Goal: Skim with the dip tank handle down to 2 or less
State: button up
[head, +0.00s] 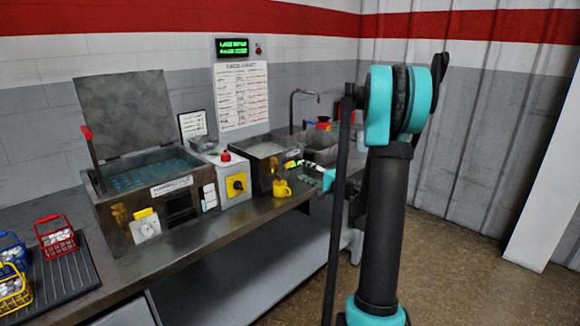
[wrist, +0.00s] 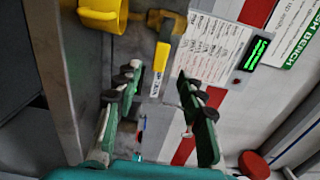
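An open tank of blue-green liquid (head: 150,177) stands on the bench at the left in the head view, its grey lid (head: 125,112) raised. A red-tipped lever (head: 87,136) rises at its left side; I cannot tell whether this is the dip tank handle. A second, smaller tank (head: 258,150) sits to its right, with a brass tap (head: 276,165) and a yellow mug (head: 281,188) at its front. My gripper (wrist: 160,73) is open, with nothing clearly held. It is at the right of this tank's front.
Red, blue and yellow baskets (head: 57,240) sit at the bench's left end. The floor (head: 460,265) at right is clear.

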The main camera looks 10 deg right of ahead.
aim_at(291, 165)
jog(key=x, duration=0.8)
jog(key=shift+w+a, duration=0.2)
jog(key=shift+c, duration=0.4)
grip_shut()
